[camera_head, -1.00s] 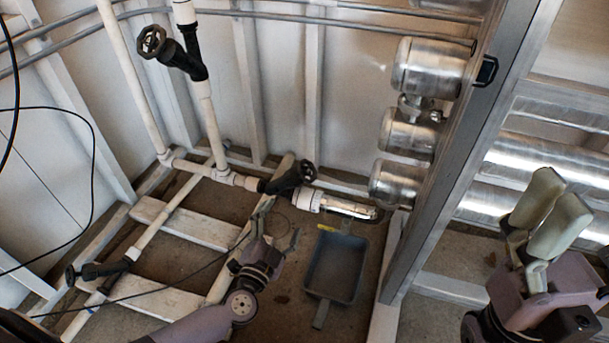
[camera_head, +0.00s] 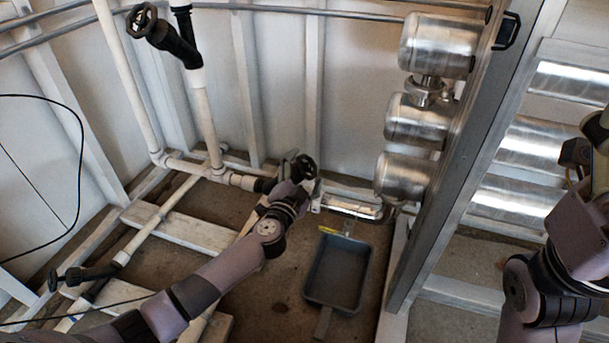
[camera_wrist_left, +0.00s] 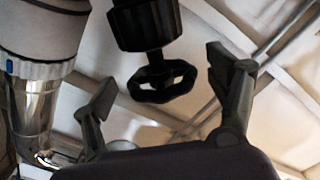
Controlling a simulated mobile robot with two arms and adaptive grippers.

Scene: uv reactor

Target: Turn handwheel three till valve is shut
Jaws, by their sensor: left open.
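A black handwheel (camera_head: 305,167) sits on a black valve in the low white pipe at the middle of the head view. In the left wrist view this handwheel (camera_wrist_left: 155,80) hangs on its stem between my spread fingers. My left gripper (camera_wrist_left: 165,100) is open and holds nothing; no finger visibly touches the wheel. In the head view my left gripper (camera_head: 298,180) is at this valve, partly hidden by its own arm. My right gripper (camera_head: 598,128) is at the right edge, mostly cut off, away from the valves.
Another black handwheel (camera_head: 141,19) stands higher at the upper left, and a third (camera_head: 55,279) is low at the left. A grey tray (camera_head: 337,272) lies on the floor right of my left arm. Steel cylinders (camera_head: 415,120) and a metal post (camera_head: 455,150) stand to the right.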

